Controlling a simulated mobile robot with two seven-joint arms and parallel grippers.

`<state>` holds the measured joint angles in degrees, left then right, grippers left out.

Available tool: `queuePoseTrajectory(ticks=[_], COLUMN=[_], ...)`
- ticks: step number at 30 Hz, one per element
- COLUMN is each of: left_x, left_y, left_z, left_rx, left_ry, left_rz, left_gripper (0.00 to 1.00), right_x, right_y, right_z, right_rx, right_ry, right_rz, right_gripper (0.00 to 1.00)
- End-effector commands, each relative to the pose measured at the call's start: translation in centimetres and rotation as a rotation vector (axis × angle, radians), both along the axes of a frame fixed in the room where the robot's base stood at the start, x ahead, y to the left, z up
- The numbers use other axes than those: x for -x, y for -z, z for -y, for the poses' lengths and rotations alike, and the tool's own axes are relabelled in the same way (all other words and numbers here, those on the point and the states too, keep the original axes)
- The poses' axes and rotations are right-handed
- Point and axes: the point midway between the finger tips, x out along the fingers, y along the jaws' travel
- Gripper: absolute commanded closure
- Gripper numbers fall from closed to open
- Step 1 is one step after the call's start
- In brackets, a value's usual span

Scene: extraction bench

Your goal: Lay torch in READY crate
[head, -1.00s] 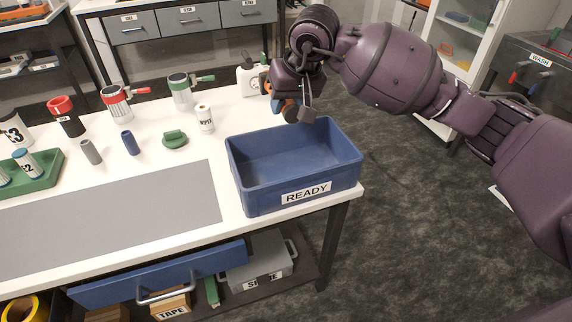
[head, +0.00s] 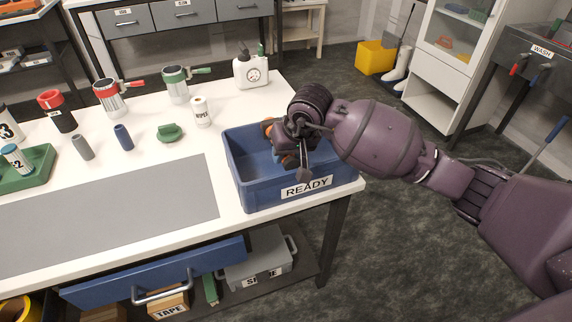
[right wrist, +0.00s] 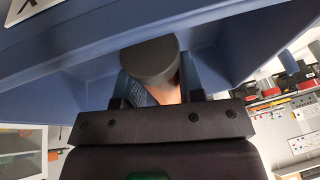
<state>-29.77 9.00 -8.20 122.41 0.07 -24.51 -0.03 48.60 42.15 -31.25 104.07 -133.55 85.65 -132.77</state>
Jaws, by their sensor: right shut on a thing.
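The READY crate (head: 243,190) is a blue open box at the right front corner of the white bench. My right gripper (head: 287,160) is down over the crate's opening, its fingers partly hidden by my wrist. It is shut on the torch (head: 303,175), whose dark grey round end shows near the crate's front wall. An orange part shows at the other side of the gripper. In the right wrist view the torch's grey end (right wrist: 150,62) sits between the fingers, with blue crate walls around it. Whether the torch touches the crate floor is hidden. My left gripper is out of view.
A white jug with a gauge (head: 251,70) stands behind the crate. A white wipes roll (head: 201,111) and a green object (head: 170,132) stand to its left. A grey mat (head: 110,215) covers the bench front. Several cups and cylinders stand further left.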

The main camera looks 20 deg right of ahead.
Motion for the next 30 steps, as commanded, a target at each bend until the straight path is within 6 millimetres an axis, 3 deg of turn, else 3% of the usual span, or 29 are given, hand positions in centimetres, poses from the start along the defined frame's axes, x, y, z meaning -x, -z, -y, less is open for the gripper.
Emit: queuePoseTrajectory(ticks=[9, 30], left_x=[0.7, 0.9], left_y=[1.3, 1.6], left_z=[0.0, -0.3], left_rx=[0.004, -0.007], left_ry=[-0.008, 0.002], left_rz=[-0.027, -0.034], left_gripper=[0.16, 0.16], right_x=[0.1, 0.0], right_y=[4.1, 5.1], right_z=[0.0, 0.0], right_rx=[-0.001, 0.001], right_ry=[0.001, 0.0], right_rz=[-0.005, -0.001], right_gripper=[0.92, 0.92])
